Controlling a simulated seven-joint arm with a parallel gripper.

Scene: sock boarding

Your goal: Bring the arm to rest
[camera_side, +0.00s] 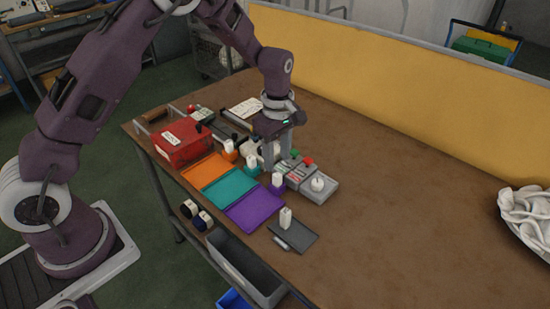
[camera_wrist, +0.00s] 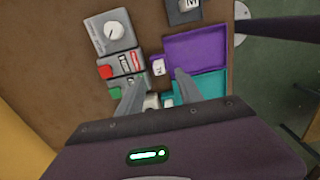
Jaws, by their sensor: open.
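My gripper (camera_side: 274,154) is above the brown table (camera_side: 385,200), beside the control boxes and the coloured trays. In the wrist view its two fingers (camera_wrist: 157,98) stand apart with nothing held between them. A small whitish block shows low between the fingers in the wrist view, partly hidden by the gripper body. My arm is bent over the table's left part in the side view.
Near my gripper are a grey box with a dial (camera_side: 318,187), red and green buttons, and orange (camera_side: 204,172), teal (camera_side: 231,187) and purple (camera_side: 255,207) trays. A red box (camera_side: 183,142) stands left. The table's right middle is clear.

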